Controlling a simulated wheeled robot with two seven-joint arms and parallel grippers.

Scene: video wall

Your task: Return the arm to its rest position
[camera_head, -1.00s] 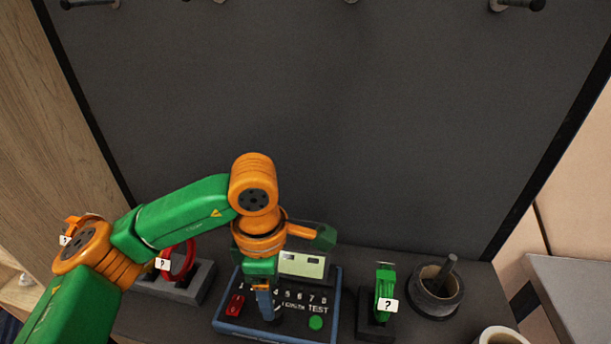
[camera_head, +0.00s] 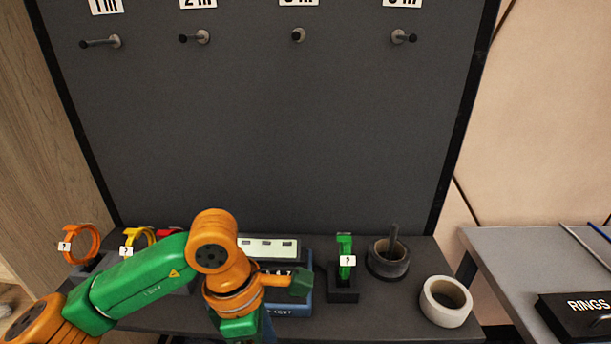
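My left arm (camera_head: 150,278), green and orange, comes in from the lower left and reaches over the front of the dark table. Its wrist hangs in front of the blue tester box (camera_head: 292,308) and covers part of it. The fingers of my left gripper are cut off at the bottom edge or hidden behind the wrist, so their opening does not show. My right arm and gripper are not in view.
Orange (camera_head: 80,240) and yellow (camera_head: 140,234) rings stand at left. A green tagged item (camera_head: 345,258), a dark pot (camera_head: 388,260) and a white roll (camera_head: 446,302) stand right. Pegs (camera_head: 298,35) line the panel. A grey table (camera_head: 525,255) bears a RINGS box (camera_head: 580,318).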

